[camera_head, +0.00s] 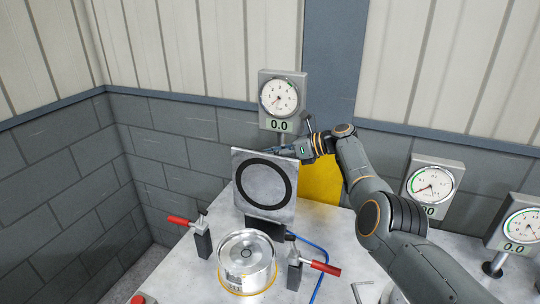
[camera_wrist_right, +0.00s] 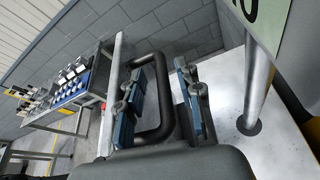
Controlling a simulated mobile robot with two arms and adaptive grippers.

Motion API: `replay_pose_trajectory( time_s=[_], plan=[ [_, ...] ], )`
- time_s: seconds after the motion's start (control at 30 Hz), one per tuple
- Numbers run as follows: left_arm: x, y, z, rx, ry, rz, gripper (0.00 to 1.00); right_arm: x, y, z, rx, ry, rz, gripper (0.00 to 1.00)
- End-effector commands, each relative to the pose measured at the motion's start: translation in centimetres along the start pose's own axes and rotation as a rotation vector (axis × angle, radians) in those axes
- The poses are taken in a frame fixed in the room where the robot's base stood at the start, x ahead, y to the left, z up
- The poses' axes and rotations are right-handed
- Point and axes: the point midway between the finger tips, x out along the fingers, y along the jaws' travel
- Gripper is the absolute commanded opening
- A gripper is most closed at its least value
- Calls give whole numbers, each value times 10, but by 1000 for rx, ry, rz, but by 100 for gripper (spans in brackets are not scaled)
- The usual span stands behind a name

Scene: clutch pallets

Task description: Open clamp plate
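The clamp plate (camera_head: 242,200) is a square metal plate with a black ring on its face. In the head view it stands raised, leaning back, behind a round metal cylinder (camera_head: 247,274). My right gripper (camera_head: 288,151) is at the plate's top right edge. In the right wrist view the plate shows nearly edge-on as a metal strip (camera_wrist_right: 112,85). A dark bar handle (camera_wrist_right: 166,95) lies between the right gripper's blue-grey fingers (camera_wrist_right: 165,108). The fingers look apart, with a gap beside the bar; firm contact is not visible. My left gripper is not in view.
Two red-handled clamps (camera_head: 202,240) (camera_head: 294,270) flank the cylinder. A gauge (camera_head: 282,98) on a post stands close behind my right gripper. More gauges (camera_head: 434,186) (camera_head: 517,225) stand at right. A blue hose and a hex key (camera_head: 357,292) lie on the table.

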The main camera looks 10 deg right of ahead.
Motion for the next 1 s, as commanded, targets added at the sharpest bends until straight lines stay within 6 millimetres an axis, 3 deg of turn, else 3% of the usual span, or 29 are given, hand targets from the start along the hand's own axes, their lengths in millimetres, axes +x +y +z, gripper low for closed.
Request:
replay_pose_trajectory(
  time_s=[0.27, 0.47, 0.57, 0.8, 1.0],
  plan=[
    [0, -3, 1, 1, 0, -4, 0, 0, 0, -3, 2, 5, 1, 36],
    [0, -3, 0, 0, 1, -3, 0, -13, -1, -3, 0, 4, -1, 36],
    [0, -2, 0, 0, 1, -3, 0, -25, 0, -4, -1, 5, -2, 36],
    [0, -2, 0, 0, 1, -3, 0, -80, 0, -2, -1, 3, -4, 36],
    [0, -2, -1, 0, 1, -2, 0, -110, 0, -1, 0, 2, -1, 36]
  ],
)
